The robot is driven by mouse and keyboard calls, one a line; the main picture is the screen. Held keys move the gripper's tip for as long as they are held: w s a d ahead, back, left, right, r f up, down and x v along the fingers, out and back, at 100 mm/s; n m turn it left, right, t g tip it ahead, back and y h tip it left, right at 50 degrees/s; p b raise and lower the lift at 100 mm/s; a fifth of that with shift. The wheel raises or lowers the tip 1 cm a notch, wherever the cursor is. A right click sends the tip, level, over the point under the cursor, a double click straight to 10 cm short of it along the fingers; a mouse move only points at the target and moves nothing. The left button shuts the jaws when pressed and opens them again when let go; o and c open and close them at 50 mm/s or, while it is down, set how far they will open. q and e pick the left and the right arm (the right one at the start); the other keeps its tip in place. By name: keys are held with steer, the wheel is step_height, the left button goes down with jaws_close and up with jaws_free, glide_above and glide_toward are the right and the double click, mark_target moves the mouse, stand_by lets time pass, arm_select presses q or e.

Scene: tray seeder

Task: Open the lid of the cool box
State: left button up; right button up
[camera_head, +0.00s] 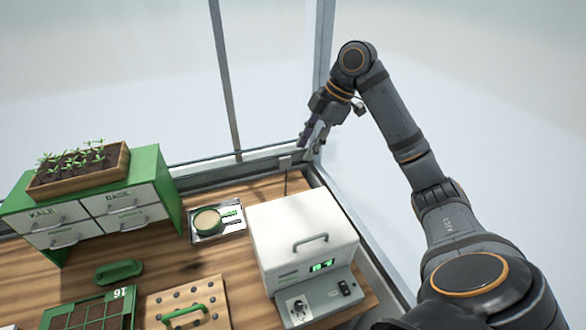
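The white cool box (285,232) stands at the right end of the wooden bench. A grey bar handle (310,242) shows on it, and a panel with a green lit display sits below. Its lid looks closed. My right gripper (312,143) is behind the box, near the back right corner of the bench, with its fingers pointing down. The fingers look apart and nothing shows between them. It is clear of the handle. My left gripper is not in view.
A green and white drawer cabinet (150,205) with a seedling planter (75,184) on top stands at left. A drilled board (155,300) and green seed tray (100,311) lie in front. A framed glass wall borders the back.

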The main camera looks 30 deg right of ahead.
steer(key=p+x, duration=0.2)
steer(key=x, duration=0.7)
steer(key=shift+f, duration=0.3)
steer(key=shift+d, duration=0.3)
jaws_close()
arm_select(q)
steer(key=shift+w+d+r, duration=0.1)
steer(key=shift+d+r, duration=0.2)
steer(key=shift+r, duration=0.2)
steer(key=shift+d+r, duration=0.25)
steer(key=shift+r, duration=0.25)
arm_select(e)
steer(key=shift+a, duration=0.1)
jaws_free()
